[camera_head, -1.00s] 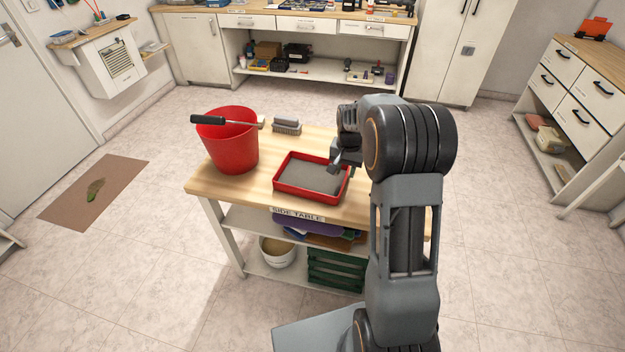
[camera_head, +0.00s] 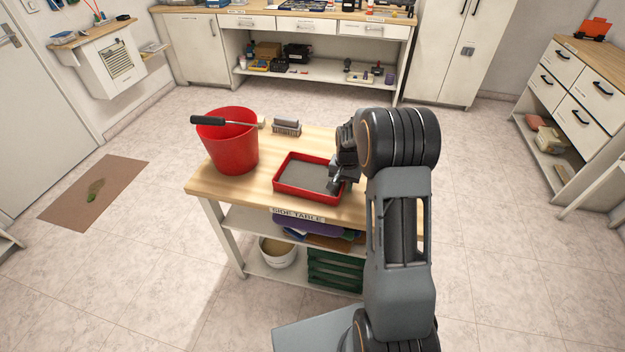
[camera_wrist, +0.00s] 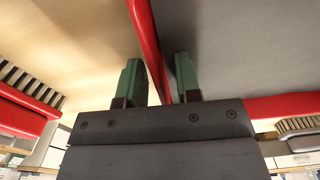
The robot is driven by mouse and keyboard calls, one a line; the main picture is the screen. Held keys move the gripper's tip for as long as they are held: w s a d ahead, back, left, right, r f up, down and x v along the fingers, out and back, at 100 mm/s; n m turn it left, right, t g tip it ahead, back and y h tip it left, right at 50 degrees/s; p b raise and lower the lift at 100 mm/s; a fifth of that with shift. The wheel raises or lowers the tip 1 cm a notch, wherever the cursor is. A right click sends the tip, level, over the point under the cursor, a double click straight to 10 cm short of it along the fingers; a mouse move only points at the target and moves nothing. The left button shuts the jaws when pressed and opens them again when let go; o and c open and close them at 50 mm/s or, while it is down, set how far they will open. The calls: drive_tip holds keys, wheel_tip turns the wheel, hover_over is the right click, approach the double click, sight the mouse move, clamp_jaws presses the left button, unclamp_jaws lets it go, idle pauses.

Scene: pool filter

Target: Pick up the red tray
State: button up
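The red tray (camera_head: 298,195) is a shallow rectangle with a grey inside, lying on the wooden side table near its front edge. My gripper (camera_head: 336,186) is low at the tray's right wall in the head view, where the arm partly hides that side. In the wrist view, the two green fingertips of my gripper (camera_wrist: 158,62) stand on either side of a red tray wall (camera_wrist: 145,30). Gaps show between the fingers and the wall, so the gripper is open around it and not clamped.
A red bucket (camera_head: 232,152) with a black-handled tool across its rim stands left of the tray on the side table (camera_head: 232,189). A brush (camera_head: 287,128) lies behind the tray. The table's lower shelf holds a white bucket (camera_head: 278,254) and a green crate (camera_head: 335,270).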

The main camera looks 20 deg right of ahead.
clamp_jaws()
drive_tip(key=shift+r, duration=0.2)
idle(0.3)
